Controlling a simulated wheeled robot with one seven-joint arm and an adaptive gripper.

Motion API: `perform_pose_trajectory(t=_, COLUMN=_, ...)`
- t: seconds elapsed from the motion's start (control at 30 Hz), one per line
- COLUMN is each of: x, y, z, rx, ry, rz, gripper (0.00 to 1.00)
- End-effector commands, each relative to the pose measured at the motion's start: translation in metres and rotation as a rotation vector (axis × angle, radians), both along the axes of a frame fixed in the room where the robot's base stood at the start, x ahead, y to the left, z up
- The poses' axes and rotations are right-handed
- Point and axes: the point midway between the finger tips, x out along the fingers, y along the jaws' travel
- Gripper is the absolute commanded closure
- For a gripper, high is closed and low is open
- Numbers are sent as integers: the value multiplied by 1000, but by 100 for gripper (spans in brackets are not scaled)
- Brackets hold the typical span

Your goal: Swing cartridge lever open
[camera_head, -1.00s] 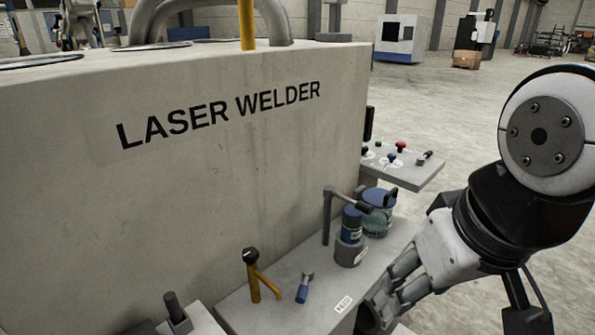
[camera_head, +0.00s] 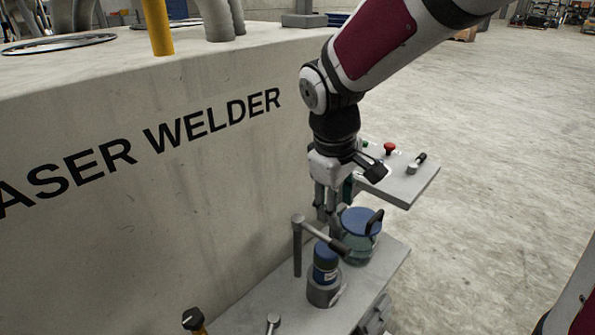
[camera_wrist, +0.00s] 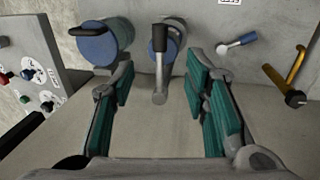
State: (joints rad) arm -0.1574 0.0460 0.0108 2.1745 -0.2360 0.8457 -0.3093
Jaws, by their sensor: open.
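The cartridge lever is a grey post with a bent arm (camera_head: 297,250) and a dark handle. It reaches over a blue cartridge (camera_head: 325,258) that stands upright in a grey round holder (camera_head: 324,290). In the wrist view the lever's grey arm (camera_wrist: 159,80) and black handle lie between my fingers, with the blue cartridge (camera_wrist: 172,50) partly hidden behind. My gripper (camera_head: 323,208) points down just behind the lever, beside the wall. In the wrist view my gripper (camera_wrist: 158,75) is open, with teal pads either side of the lever and a gap to each.
A blue-lidded jar (camera_head: 361,222) with a dark handle stands right of the cartridge; it shows close to one finger in the wrist view (camera_wrist: 100,45). A control panel (camera_head: 405,185) is behind. The welder wall (camera_head: 200,200) rises left. A yellow-handled lever (camera_wrist: 285,80) and a blue-handled one (camera_wrist: 237,43) stand nearby.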

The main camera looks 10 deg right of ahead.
Motion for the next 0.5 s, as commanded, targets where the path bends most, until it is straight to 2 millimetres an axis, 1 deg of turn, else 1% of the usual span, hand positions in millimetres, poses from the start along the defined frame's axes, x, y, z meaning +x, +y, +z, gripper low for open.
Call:
perform_pose_trajectory(t=0.17, x=2, y=-3, z=-18, rx=-2, ry=6, rz=2, gripper=58)
perform_pose_trajectory(t=0.5, x=8, y=-13, z=-83, rx=-1, ry=7, rz=1, gripper=58)
